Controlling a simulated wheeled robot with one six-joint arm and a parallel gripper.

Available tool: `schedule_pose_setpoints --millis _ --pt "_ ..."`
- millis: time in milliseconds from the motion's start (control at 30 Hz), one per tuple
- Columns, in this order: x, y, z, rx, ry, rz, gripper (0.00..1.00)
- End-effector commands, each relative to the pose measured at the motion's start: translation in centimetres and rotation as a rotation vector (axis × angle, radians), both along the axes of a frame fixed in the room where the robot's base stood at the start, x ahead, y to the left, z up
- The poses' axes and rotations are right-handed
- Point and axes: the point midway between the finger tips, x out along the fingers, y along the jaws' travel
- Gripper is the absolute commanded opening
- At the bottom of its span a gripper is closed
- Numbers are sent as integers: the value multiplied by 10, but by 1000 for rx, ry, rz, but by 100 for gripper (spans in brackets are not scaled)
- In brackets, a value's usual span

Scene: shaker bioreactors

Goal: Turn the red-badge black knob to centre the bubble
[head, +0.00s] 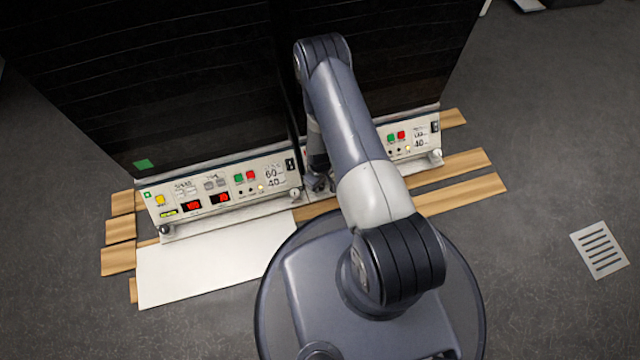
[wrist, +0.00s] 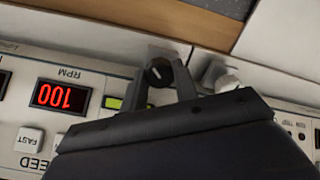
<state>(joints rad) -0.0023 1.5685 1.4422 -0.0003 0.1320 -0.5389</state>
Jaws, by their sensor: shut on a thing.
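The black knob (wrist: 157,72) with a light pointer mark shows in the wrist view at the front lower edge of a white control panel. My gripper (wrist: 163,76) has its two fingers on either side of the knob and is shut on it. In the head view my gripper (head: 318,183) is at the left end of the right-hand panel, and my arm hides the knob there. A yellow-green level window (wrist: 113,103) sits beside the knob, partly cut off by my gripper; I cannot make out its bubble. A small red patch (head: 305,152) shows beside my arm; I cannot tell if it is the badge.
The left panel (head: 222,190) has a black knob (head: 165,230) and a white knob (head: 295,193); a white knob (wrist: 228,82) is close to my gripper in the wrist view. Wooden strips (head: 460,195) and a white sheet (head: 205,262) lie in front. A red display (wrist: 60,96) reads 100.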

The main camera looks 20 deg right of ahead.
Motion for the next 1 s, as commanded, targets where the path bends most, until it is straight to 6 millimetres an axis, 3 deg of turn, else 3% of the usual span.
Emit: schedule_pose_setpoints --millis 533,567,600,800,1000 --pt "2 0 0 0 -5 29 6" --pt "2 0 0 0 -5 29 30" --pt "2 0 0 0 -5 28 33" --pt "1 0 0 0 -4 28 50" --pt "2 0 0 0 -4 26 50"
